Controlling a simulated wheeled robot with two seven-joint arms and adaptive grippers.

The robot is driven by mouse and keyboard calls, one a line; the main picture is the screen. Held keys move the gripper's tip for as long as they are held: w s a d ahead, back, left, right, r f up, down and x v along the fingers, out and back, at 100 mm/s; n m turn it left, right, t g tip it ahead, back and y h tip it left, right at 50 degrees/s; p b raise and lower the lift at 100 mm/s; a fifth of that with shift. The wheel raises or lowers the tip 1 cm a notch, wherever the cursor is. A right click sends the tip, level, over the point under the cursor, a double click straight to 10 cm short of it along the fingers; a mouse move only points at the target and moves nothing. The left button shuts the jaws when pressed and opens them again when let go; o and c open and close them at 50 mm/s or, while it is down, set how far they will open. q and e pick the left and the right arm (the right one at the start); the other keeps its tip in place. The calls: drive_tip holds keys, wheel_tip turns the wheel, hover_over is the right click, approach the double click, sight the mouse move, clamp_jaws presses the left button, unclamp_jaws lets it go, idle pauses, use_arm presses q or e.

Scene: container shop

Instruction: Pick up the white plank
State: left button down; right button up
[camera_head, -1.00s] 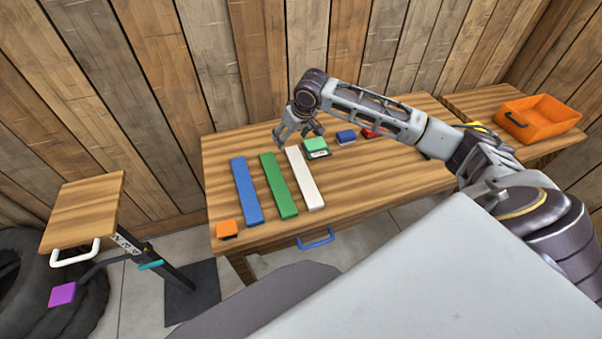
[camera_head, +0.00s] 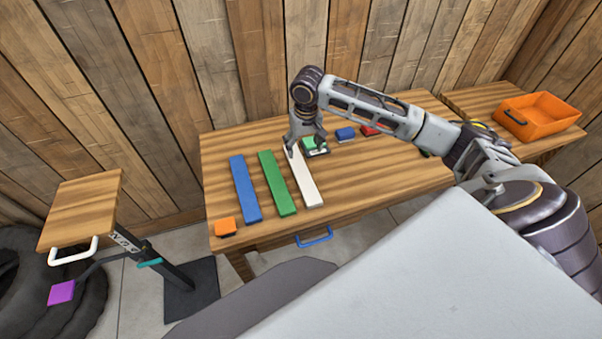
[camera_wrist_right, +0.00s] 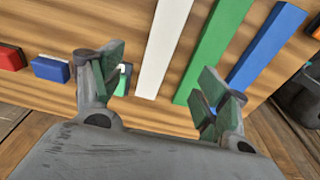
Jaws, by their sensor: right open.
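The white plank (camera_head: 306,181) lies flat on the wooden table, to the right of the green plank (camera_head: 277,184) and the blue plank (camera_head: 245,190). My right gripper (camera_head: 305,149) is open above the far end of the white plank in the head view. In the right wrist view, the open fingers of the right gripper (camera_wrist_right: 160,92) stand apart on either side, with the white plank (camera_wrist_right: 163,50) between them and the green plank (camera_wrist_right: 213,50) near the right finger. I cannot tell whether the fingers touch anything. My left gripper is not in view.
A green block (camera_head: 310,142) sits just right of the white plank's far end, close to the gripper. A blue block (camera_head: 345,134) and a red block (camera_head: 369,130) are further right. An orange block (camera_head: 225,227) is at the front left. An orange bin (camera_head: 541,117) stands on the right table.

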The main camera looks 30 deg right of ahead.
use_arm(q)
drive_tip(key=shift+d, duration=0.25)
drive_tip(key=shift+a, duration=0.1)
use_arm(e)
drive_tip(key=shift+f, duration=0.15)
hover_over(302, 171)
drive_tip(key=f, duration=0.7)
drive_tip(key=shift+s+a+f, duration=0.1)
drive_tip(key=shift+s+f, duration=0.1)
drive_tip(key=shift+s, duration=0.1)
drive_tip(key=shift+f, duration=0.4)
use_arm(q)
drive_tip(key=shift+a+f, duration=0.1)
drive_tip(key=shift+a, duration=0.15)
use_arm(e)
drive_tip(key=shift+f, duration=0.15)
